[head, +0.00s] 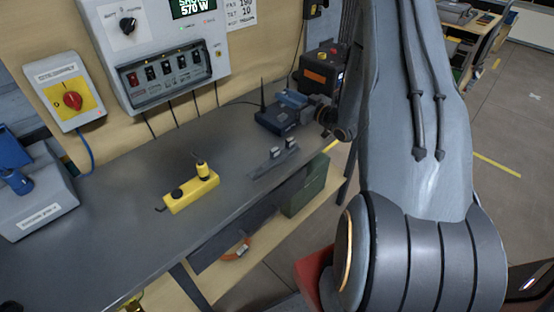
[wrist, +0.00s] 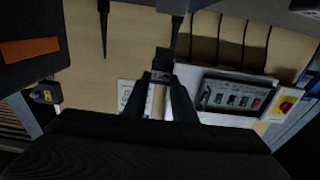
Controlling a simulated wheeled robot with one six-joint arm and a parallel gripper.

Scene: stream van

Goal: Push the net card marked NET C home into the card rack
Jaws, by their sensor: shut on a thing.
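No NET C marking can be read. In the head view my gripper (head: 312,106) reaches in from the right, beside a dark blue box with an antenna (head: 276,120) at the bench's far end. This box may be the card rack, but I cannot tell for sure. The held piece is too small to make out in the head view, so I cannot tell how far it sits in any slot.
A grey holder with two small upright pieces (head: 273,160) stands on the dark bench (head: 120,225). A yellow device (head: 190,192) lies left of it. A black box with an orange label (head: 320,72) stands behind my gripper. The wall carries a switch panel (head: 165,60).

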